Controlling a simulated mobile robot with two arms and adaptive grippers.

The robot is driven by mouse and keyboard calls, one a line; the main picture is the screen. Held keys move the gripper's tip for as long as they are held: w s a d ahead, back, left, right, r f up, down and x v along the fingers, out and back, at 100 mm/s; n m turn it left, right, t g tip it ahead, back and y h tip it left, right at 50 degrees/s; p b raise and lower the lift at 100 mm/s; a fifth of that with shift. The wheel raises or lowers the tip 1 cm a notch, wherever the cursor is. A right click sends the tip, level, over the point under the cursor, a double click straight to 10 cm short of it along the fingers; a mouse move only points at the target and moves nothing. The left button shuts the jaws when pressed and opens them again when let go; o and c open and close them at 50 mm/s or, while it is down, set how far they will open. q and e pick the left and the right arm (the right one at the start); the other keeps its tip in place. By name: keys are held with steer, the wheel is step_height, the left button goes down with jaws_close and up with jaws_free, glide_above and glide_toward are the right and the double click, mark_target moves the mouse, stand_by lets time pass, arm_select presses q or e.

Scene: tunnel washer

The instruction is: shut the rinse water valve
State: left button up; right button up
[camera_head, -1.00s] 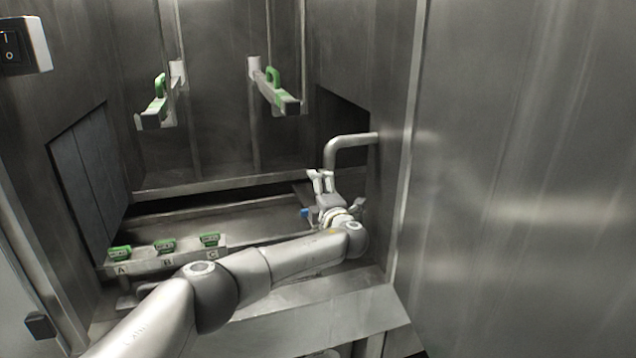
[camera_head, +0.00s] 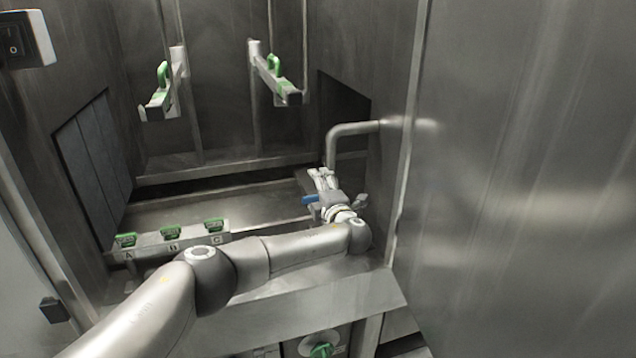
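A bent steel pipe (camera_head: 350,129) comes out of the right wall and runs down behind my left gripper. A blue lever-like part (camera_head: 310,199) sticks out to the left, low beside this gripper; it looks like a valve handle, and the rest of it is hidden behind the gripper. My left gripper (camera_head: 320,173) reaches up in front of the pipe's lower end. Its fingers look close together, but they are too small to tell whether they are open or shut, or touch the blue part. My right gripper is not in view.
Two bars with green handles (camera_head: 163,75) (camera_head: 273,66) hang on the back wall. A ledge (camera_head: 190,240) holds green-topped items marked A, B and C. A green knob (camera_head: 321,350) sits low at the front. A steel panel (camera_head: 520,180) fills the right side.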

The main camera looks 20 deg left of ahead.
arm_select(q)
steer(key=r, duration=0.1)
steer(key=d+r, duration=0.1)
steer(key=r, duration=0.1)
steer(key=shift+s, duration=0.15)
steer(key=shift+c, duration=0.8)
steer(key=s+p, duration=0.1)
steer(key=s+d+r, duration=0.1)
steer(key=s, duration=0.1)
steer(key=shift+d+r+t+p, duration=0.15)
steer(key=shift+r+t+p, duration=0.05)
steer(key=shift+t+p, duration=0.15)
steer(key=shift+c, duration=1.4)
steer(key=f+p+v, duration=0.1)
steer(key=p+v, duration=0.4)
steer(key=v, duration=0.3)
steer(key=shift+f+p, duration=0.3)
steer(key=shift+f, duration=0.1)
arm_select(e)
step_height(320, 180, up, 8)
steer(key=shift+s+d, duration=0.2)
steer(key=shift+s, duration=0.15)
arm_select(q)
steer(key=shift+s, duration=0.1)
